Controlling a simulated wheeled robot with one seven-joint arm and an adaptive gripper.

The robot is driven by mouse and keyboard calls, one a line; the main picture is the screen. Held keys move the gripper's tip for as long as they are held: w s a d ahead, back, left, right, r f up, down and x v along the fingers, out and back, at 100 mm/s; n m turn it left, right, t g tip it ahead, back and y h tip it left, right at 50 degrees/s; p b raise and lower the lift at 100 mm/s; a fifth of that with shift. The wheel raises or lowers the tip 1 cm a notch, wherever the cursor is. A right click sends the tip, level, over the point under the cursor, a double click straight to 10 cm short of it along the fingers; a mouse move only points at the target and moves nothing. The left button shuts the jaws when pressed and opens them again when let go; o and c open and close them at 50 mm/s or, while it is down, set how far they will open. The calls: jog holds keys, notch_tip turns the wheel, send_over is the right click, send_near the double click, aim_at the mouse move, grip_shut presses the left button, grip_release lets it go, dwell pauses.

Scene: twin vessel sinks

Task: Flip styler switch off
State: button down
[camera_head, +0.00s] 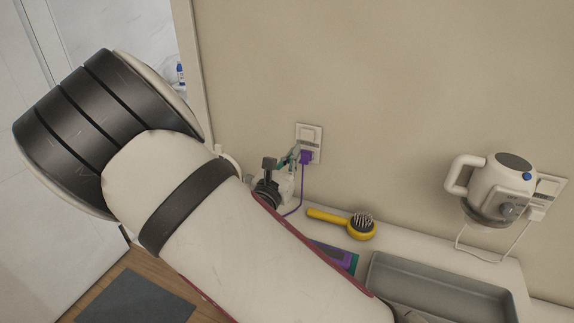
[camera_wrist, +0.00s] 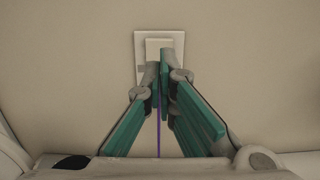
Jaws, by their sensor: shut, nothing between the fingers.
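A white wall plate with a switch (camera_head: 311,133) is on the beige wall, and a purple plug (camera_head: 306,157) sits in its lower part. A purple cord (camera_head: 299,195) hangs from the plug. In the wrist view the plate (camera_wrist: 141,46) is straight ahead, with a pale raised rocker (camera_wrist: 158,43) at its top; whether it is on or off I cannot tell. My gripper (camera_head: 294,153) is shut and empty, its teal fingers (camera_wrist: 159,68) at the plate's lower part. They hide most of the plug; contact is unclear.
A white appliance with a handle (camera_head: 495,188) is at right by another wall outlet (camera_head: 547,190).

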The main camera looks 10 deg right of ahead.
aim_at(307, 134)
jog(key=x, duration=0.7)
jog(key=shift+w+d, duration=0.1)
jog(key=shift+w, duration=0.05)
